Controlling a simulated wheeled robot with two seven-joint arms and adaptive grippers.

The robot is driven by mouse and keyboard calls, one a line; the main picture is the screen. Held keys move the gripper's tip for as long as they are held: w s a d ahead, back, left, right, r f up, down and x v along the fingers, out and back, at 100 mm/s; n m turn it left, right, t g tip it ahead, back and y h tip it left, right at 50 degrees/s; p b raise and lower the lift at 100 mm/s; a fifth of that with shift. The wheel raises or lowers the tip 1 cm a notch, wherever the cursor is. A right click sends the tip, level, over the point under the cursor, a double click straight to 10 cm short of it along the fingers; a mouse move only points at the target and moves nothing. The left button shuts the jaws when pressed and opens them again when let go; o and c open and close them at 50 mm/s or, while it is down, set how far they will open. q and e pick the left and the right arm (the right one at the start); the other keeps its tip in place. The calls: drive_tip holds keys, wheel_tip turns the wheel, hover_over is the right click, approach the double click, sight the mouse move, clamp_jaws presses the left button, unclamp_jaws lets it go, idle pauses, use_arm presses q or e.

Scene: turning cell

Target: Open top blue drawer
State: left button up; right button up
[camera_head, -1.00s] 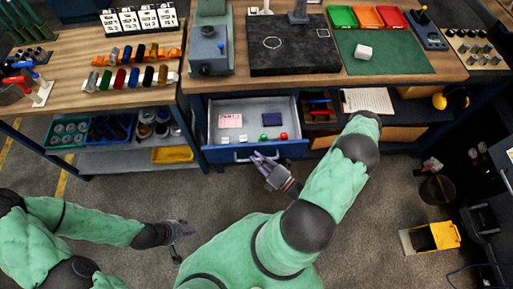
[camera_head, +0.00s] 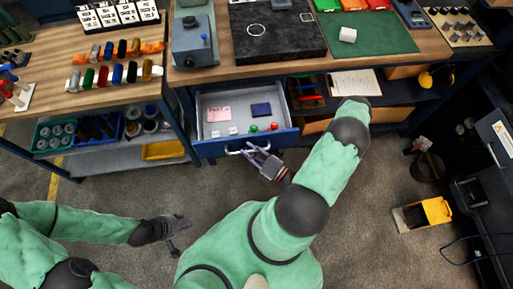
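The top blue drawer (camera_head: 205,147) is pulled out from under the wooden bench, and its grey inside shows. It holds a pink card (camera_head: 219,114), a dark blue item (camera_head: 261,110) and small white, green and red pieces. A curved light handle (camera_head: 234,152) shows on its front. My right gripper (camera_head: 257,153) is at the right part of this handle, with its fingers apart. I cannot tell whether they touch the handle. My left gripper (camera_head: 186,221) is open and empty above the floor, well short of the bench.
A black plate (camera_head: 275,38) and a green mat (camera_head: 380,38) lie on the bench. An open shelf with a paper sheet (camera_head: 355,82) is right of the drawer. A left bench holds colored parts over bins. A yellow-and-black bin (camera_head: 422,213) stands right. The floor before the drawer is clear.

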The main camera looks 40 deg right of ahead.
drive_tip(key=v, duration=1.2)
idle(0.5)
